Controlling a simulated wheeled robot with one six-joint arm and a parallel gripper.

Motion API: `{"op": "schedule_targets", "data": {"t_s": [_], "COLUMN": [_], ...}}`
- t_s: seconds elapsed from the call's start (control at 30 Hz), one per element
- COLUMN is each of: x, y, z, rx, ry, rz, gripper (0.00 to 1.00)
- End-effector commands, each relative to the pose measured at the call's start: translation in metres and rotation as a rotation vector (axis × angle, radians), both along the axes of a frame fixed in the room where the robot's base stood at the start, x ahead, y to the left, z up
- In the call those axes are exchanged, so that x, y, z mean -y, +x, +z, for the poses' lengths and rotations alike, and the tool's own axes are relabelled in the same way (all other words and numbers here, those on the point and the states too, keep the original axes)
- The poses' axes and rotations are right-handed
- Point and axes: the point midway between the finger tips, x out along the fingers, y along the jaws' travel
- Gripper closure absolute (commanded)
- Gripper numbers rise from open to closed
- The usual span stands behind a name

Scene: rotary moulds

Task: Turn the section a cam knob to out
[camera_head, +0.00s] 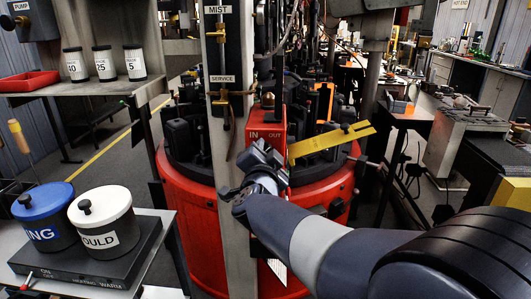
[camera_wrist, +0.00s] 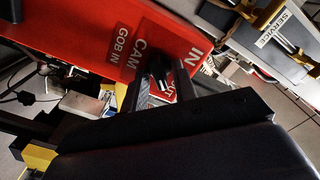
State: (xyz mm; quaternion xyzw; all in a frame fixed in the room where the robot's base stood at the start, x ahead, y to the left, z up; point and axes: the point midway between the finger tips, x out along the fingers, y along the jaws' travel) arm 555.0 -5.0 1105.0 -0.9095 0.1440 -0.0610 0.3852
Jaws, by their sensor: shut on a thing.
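The black cam knob (camera_wrist: 158,68) stands on this face, between my two fingers. My gripper (camera_wrist: 163,82) is shut on the knob. In the head view my gripper (camera_head: 264,160) reaches the lower part of the red block and hides the knob there. I cannot tell which word the knob points to.
A yellow bar (camera_head: 330,143) sticks out right of the red block, close to my wrist. A grey column (camera_head: 225,190) with MIST and SERVICE valves stands just left. Two pots, one white (camera_head: 102,225) and one blue (camera_head: 42,215), stand on a heating plate at left.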

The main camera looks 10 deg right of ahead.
Motion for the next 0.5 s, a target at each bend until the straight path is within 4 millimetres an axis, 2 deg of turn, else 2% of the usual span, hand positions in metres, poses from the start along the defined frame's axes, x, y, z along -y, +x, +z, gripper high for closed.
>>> {"op": "schedule_targets", "data": {"t_s": [0.13, 0.17, 0.2, 0.5], "x": [0.0, 0.0, 0.0, -0.0014], "y": [-0.0001, -0.0001, -0.0001, -0.003], "z": [-0.0006, -0.0006, -0.0006, 0.0001], "rx": [-0.001, -0.001, -0.001, -0.001], "ry": [0.0, 0.0, 0.0, -0.001], "rz": [0.0, 0.0, 0.0, 0.001], "gripper": [0.96, 0.71, 0.67, 0.67]}}
